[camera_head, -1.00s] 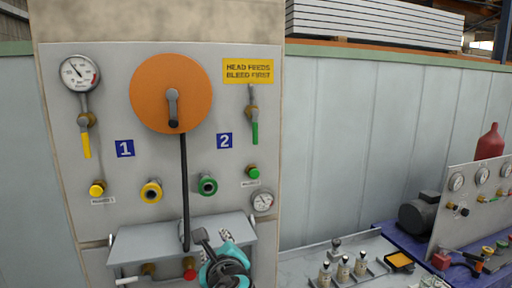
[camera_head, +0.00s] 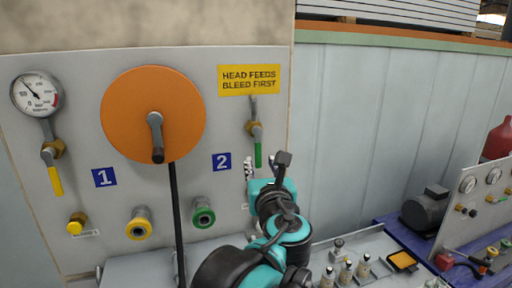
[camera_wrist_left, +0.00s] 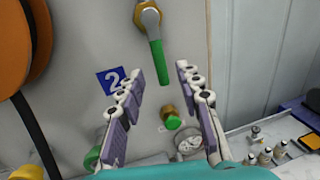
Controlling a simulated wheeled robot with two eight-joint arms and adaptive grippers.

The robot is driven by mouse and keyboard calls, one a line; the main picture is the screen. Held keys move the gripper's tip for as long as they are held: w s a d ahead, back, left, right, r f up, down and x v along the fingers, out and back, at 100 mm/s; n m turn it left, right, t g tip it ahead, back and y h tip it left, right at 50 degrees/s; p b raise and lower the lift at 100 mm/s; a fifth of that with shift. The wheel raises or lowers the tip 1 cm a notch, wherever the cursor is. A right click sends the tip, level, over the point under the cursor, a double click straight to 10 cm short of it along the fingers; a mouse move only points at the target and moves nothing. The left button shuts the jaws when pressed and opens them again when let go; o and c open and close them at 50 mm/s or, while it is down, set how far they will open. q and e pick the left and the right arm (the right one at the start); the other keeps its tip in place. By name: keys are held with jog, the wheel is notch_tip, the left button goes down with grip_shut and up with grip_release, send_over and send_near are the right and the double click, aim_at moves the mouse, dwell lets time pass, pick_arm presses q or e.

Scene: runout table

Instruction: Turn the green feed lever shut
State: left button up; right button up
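The green feed lever (camera_head: 258,154) hangs straight down from its brass valve (camera_head: 254,130) under the yellow "HEAD FEEDS BLEED FIRST" sign (camera_head: 249,79). In the left wrist view the green lever (camera_wrist_left: 159,62) points down from the valve body, its tip just beyond and between the fingers. My left gripper (camera_head: 268,164) is just below and in front of the lever in the head view. In the wrist view the left gripper (camera_wrist_left: 160,80) is open, with its two fingers spread wide and nothing between them touching. My right gripper is not in view.
A yellow lever (camera_head: 54,180) hangs under the gauge (camera_head: 36,94) at left. The orange disc (camera_head: 153,112) and black hose (camera_head: 178,215) are left of the arm. The grey wall (camera_head: 370,130) at right is bare.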

aim_at(259, 155)
pick_arm(q)
jog(key=w, duration=0.4)
jog(key=w+p, duration=0.1)
jog(key=w, duration=0.1)
jog(key=shift+w+a, duration=0.35)
jog(key=shift+s+r, duration=0.15)
jog(key=shift+s, duration=0.25)
jog(key=shift+w, duration=0.2)
grip_shut()
